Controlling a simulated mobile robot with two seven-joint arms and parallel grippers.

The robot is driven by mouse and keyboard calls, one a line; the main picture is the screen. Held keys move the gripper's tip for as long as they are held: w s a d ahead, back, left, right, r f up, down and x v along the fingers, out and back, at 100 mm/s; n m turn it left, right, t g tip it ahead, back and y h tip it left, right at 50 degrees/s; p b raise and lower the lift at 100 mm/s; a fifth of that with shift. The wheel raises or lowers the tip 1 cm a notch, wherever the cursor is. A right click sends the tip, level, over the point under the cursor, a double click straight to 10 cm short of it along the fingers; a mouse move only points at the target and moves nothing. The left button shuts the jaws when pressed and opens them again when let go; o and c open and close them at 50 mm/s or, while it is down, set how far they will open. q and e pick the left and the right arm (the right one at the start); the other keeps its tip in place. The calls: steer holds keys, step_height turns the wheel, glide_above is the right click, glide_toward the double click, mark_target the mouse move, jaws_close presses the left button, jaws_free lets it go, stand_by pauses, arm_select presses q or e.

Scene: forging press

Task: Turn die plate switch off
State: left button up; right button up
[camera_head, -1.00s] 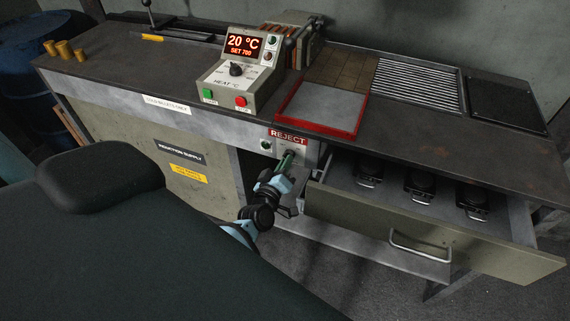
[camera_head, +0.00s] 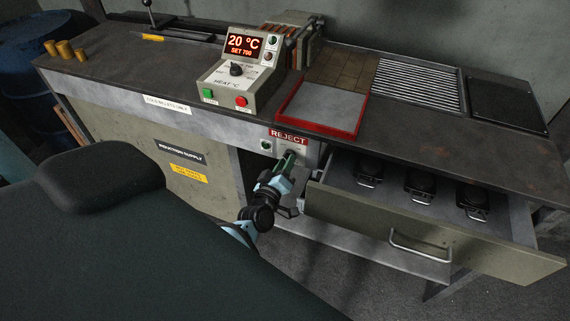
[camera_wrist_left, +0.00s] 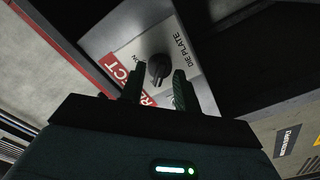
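The die plate switch is a dark round knob (camera_wrist_left: 159,68) on a pale panel marked DIE PLATE, with ON lettering beside it in the left wrist view. My left gripper (camera_wrist_left: 157,88) is open, with one finger on each side of the knob and a visible gap to it. In the head view, my left gripper (camera_head: 290,158) reaches the small panel below the red REJECT label (camera_head: 288,136) and hides the knob. My right gripper is not in view.
An open drawer (camera_head: 400,227) with several black items juts out just right of my left gripper. Above are the bench top, a red-rimmed tray (camera_head: 318,107) and a heater control box (camera_head: 232,90) reading 20 °C. An open recess lies below left.

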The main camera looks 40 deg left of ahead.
arm_select(q)
steer(key=v, duration=0.7)
steer(key=shift+s, duration=0.35)
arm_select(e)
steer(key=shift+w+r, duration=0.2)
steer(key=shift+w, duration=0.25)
arm_select(q)
steer(key=shift+d, duration=0.15)
